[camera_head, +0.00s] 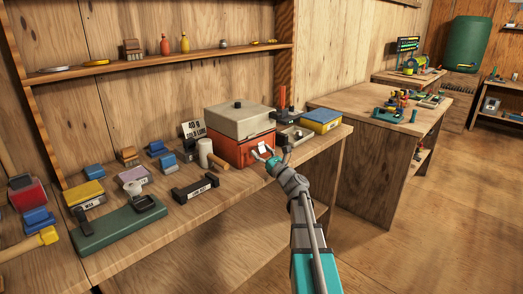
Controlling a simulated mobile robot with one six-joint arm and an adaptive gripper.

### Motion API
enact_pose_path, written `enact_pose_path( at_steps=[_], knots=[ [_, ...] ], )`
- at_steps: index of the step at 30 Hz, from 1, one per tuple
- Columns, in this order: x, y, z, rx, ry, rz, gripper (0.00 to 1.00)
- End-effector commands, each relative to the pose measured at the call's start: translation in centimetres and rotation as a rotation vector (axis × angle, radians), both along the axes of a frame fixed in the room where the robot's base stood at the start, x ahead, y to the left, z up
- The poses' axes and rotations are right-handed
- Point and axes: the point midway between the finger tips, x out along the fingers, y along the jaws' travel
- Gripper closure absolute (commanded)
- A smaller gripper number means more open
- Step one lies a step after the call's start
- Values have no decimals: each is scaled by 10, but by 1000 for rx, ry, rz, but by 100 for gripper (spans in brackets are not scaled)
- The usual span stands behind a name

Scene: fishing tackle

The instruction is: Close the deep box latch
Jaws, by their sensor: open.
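The deep box (230,149) is orange-red with a beige-grey lid (238,119) that has a dark knob on top. It stands at the back of the workbench, right of the middle. The lid lies level on the box. A small pale piece that looks like the latch (264,148) shows on the front of the box. My gripper (262,154) is open right at the front of the box, beside this piece. I cannot tell whether it touches the piece. The gripper and arm hide part of the box's front right. The latch's exact position is too small to tell.
A blue and yellow box (321,121) and a small grey tray (294,137) lie right of the deep box. A long green block (118,229) lies further left. Free floor lies right of my arm.

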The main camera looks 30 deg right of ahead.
Motion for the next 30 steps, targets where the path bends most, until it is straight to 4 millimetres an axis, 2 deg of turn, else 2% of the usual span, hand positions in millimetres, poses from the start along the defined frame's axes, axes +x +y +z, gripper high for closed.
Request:
enact_pose_path(
  at_steps=[8, 21, 30],
  knots=[
    [0, 0, 0, 0, 0, -1, 20],
    [0, -1, 0, 0, 0, -2, 100],
    [0, -1, 2, -5, 13, -2, 100]
  ],
)
